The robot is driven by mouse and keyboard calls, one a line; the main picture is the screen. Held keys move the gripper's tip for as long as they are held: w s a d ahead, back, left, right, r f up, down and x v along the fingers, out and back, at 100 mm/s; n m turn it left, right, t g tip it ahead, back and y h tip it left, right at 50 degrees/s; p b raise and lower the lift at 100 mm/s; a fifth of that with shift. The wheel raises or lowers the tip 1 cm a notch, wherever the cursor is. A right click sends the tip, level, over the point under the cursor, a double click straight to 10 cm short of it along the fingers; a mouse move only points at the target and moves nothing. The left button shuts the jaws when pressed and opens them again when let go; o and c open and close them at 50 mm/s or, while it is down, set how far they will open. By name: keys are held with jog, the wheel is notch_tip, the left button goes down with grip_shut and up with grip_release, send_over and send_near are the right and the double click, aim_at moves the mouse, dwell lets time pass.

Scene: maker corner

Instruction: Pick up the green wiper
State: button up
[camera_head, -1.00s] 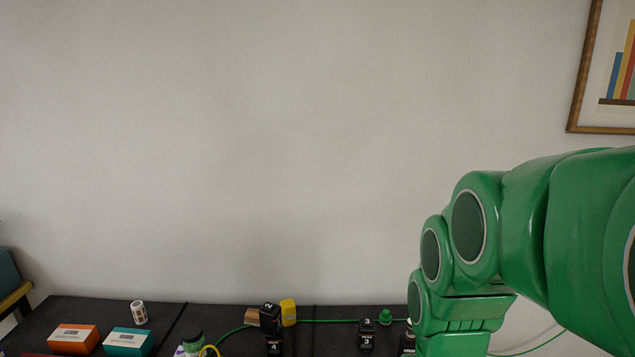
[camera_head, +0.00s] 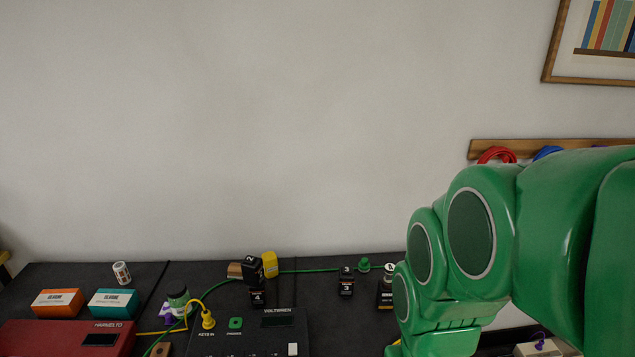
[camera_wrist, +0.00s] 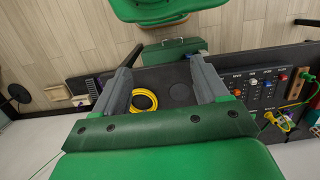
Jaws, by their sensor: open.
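I cannot make out a clear green wiper in either view. I cannot tell whether either is the wiper. In the wrist view my gripper (camera_wrist: 160,66) is open, with its two grey fingers wide apart and nothing held. A coiled yellow cable (camera_wrist: 144,99) lies on the dark surface below, seen between the fingers. In the head view my green arm hides the bench's right part.
A black device marked Voltwren (camera_head: 279,320) and a red box (camera_head: 60,338) stand at the bench front. Orange (camera_head: 57,303) and teal (camera_head: 113,303) boxes stand at left. A dark green case (camera_wrist: 172,50) lies beyond my fingers. A rack with coils (camera_head: 540,149) hangs on the wall.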

notch_tip(320, 180, up, 5)
jog(key=w+a+r+m+t+y, duration=0.1)
jog(key=w+a+r+m+y, duration=0.2)
jog(key=w, duration=0.8)
jog(key=w+a+m+t+y, duration=0.1)
jog(key=w+m+y, duration=0.3)
jog(key=w, duration=0.7)
jog(key=w+a+r+m+t+y, duration=0.15)
jog(key=w+m, duration=0.25)
jog(key=w, duration=0.7)
jog(key=w+d+f+m+t+y, duration=0.1)
jog(key=w+d+f+m+t, duration=0.15)
jog(key=w+d+m, duration=0.7)
jog(key=w+d+f+m+t+y, duration=0.15)
jog(key=w+d+m+t, duration=0.3)
jog(key=w+d, duration=0.9)
send_near(367, 265)
jog(key=shift+w+a+f+m+g, duration=0.3)
jog(key=shift+w+f, duration=0.1)
jog(key=shift+w, duration=0.2)
jog(key=shift+x, duration=3.95)
jog(key=shift+r, duration=0.15)
jog(key=c, duration=1.1)
